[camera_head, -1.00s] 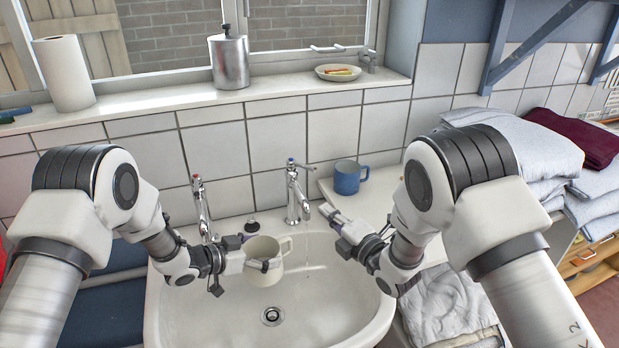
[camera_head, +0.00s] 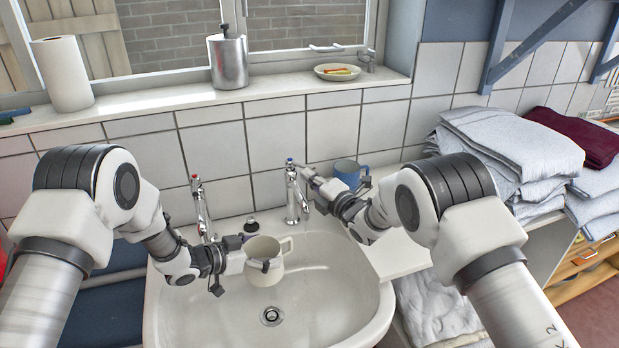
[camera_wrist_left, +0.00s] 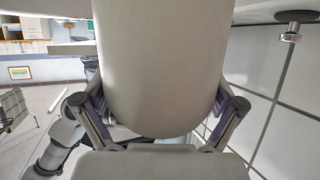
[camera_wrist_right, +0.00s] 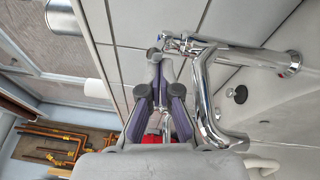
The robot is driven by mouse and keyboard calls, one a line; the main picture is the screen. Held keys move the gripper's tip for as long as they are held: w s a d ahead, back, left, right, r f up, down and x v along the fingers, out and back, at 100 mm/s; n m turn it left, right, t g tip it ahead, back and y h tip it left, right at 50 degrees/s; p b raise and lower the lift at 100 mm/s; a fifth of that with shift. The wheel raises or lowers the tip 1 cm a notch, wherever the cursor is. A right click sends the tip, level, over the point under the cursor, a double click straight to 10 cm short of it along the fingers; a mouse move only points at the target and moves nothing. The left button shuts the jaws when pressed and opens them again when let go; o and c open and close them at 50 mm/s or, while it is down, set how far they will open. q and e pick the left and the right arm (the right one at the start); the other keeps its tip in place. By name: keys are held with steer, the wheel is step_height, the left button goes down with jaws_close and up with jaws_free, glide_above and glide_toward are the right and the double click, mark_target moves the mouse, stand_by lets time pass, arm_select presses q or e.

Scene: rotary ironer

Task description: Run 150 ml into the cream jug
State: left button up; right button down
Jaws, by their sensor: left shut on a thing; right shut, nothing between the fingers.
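The cream jug (camera_head: 263,268) is upright over the basin, in front of and between the two taps. My left gripper (camera_head: 262,264) is shut on its side, and the jug's wall fills the left wrist view (camera_wrist_left: 165,70). The jug's inside is too small to read. The right tap (camera_head: 293,195) is chrome, with a coloured mark on top. My right gripper (camera_head: 304,170) is shut and empty, with its tips close beside that tap's head; I cannot tell if they touch. In the right wrist view the closed fingers (camera_wrist_right: 158,62) are by the tap's lever (camera_wrist_right: 176,42).
The left tap (camera_head: 201,208) stands behind the jug. The white basin (camera_head: 335,285) has a drain and free room to the right. A blue mug (camera_head: 345,173) stands behind my right gripper. Folded towels (camera_head: 510,150) are piled at right.

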arm_select(q)
steer(key=shift+a, duration=0.1)
arm_select(e)
steer(key=shift+a, duration=0.15)
steer(key=shift+w+d+n+g+y, duration=0.2)
steer(key=shift+d+n+g+y, duration=0.1)
steer(key=shift+y, duration=0.1)
steer(key=shift+r, duration=0.1)
steer(key=shift+n+g+y, duration=0.4)
steer(key=shift+w+d, duration=0.85)
steer(key=shift+w, duration=0.2)
steer(key=shift+w+d, duration=0.8)
steer(key=shift+w, duration=0.25)
